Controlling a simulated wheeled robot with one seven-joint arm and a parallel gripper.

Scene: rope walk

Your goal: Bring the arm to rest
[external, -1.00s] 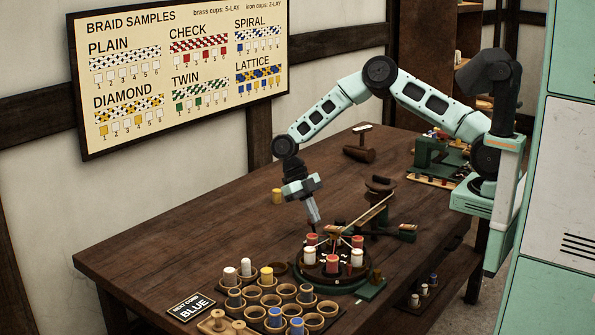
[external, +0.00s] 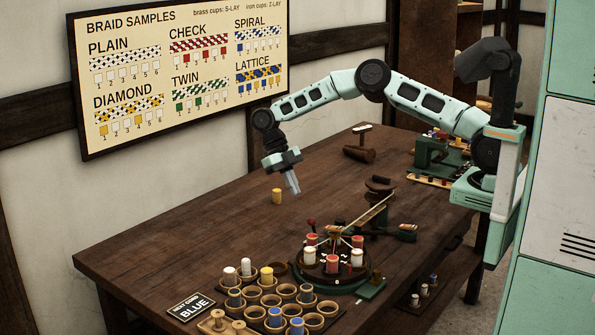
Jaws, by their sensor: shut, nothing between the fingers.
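My gripper (external: 292,184) hangs over the middle of the table, shut and empty, with its fingers pointing down and slightly right. My arm reaches left from its column at the right, its elbow raised.
A cup tray (external: 262,297) with several bobbins and a "BLUE" sign (external: 191,307) occupy the front of the table (external: 180,235). A mallet (external: 360,148) lies at the back, and a green machine (external: 437,155) stands at the back right. The table's left side is clear.

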